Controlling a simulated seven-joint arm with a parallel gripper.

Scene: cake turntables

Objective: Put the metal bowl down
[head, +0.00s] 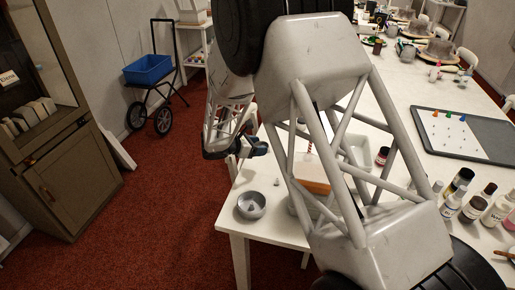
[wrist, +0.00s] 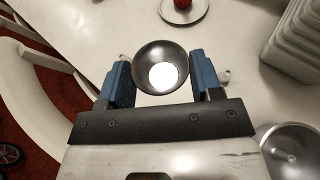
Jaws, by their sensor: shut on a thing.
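My gripper (wrist: 160,85) has blue fingers and is shut on a round metal bowl (wrist: 147,57), which sits between them in the wrist view. The bowl's mouth faces the camera and its inside has a bright white patch. In the head view my gripper (head: 253,144) is near the left edge of the white table (head: 238,178), partly behind my arm; the held bowl is not clear there. I cannot tell whether the bowl touches the table.
A second metal bowl (head: 250,207) with a small thing inside stands at the table's near left corner; it also shows in the wrist view (wrist: 290,140). A plate (wrist: 184,14) with a red item and white ribbed containers (wrist: 295,45) are nearby. Bottles (head: 472,208) stand at right.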

